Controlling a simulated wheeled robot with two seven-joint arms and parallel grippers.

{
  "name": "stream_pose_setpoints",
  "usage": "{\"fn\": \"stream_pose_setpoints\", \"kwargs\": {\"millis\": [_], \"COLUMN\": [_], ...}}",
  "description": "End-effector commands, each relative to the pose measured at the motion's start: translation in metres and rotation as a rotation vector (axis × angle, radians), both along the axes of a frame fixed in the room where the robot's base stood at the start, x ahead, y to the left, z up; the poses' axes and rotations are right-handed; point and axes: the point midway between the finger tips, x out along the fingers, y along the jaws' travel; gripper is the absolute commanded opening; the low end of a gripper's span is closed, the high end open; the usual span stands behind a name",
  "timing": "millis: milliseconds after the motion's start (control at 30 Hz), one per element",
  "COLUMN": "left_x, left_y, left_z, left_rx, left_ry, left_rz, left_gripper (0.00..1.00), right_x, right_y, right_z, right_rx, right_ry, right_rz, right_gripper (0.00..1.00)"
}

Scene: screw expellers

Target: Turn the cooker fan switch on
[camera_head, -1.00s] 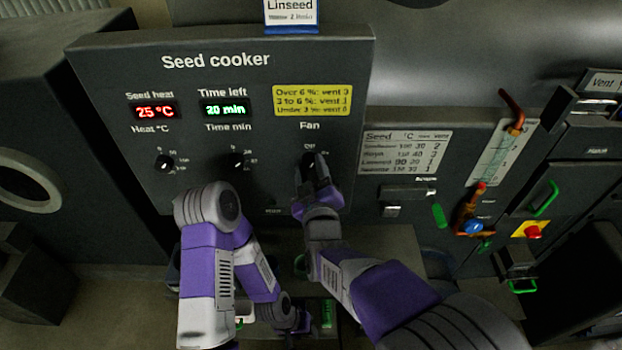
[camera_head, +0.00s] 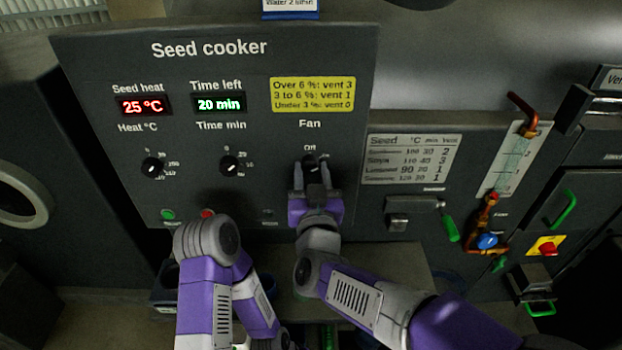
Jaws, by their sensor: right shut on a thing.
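The seed cooker panel (camera_head: 90,75) faces me. Its fan switch (camera_head: 310,160) is a small dark knob under the labels "Fan" and "Off". My right gripper (camera_head: 311,172) is at this switch from below, its two grey fingers upright and shut on the knob. The fingers hide part of the knob and any label at its right, so its exact setting is hard to tell. My left arm (camera_head: 208,240) is bent low in front of the panel; its gripper is out of sight below.
The heat knob (camera_head: 153,167) and time knob (camera_head: 230,165) are left of the fan switch. A green button (camera_head: 167,215) and a red button (camera_head: 207,213) are below them, close to my left arm. A green-handled lever (camera_head: 449,226) is at the right.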

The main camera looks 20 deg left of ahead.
Motion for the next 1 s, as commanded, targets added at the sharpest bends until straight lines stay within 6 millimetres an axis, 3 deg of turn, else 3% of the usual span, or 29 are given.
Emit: {"fn": "stream_pose_setpoints", "kwargs": {"millis": [467, 500, 633, 1000], "left_x": [0.0, 0.0, 0.0, 0.0], "left_y": [0.0, 0.0, 0.0, 0.0001], "left_z": [-0.0016, -0.0016, -0.0016, -0.0013], "left_rx": [0.0, 0.0, 0.0, 0.0], "left_ry": [0.0, 0.0, 0.0, 0.0], "left_rz": [0.0, 0.0, 0.0, 0.0], "left_gripper": [0.43, 0.43, 0.43, 0.43], "right_x": [0.0005, 0.0005, 0.0004, -0.0044], "right_y": [-0.0006, -0.0006, -0.0005, -0.0014], "right_z": [0.0008, 0.0007, 0.0006, -0.0004], "right_rx": [0.019, 0.018, 0.018, 0.015], "right_ry": [0.005, 0.005, 0.004, 0.005], "right_rz": [-0.002, -0.002, -0.001, 0.001], "right_gripper": [0.11, 0.43, 0.63, 0.66]}}
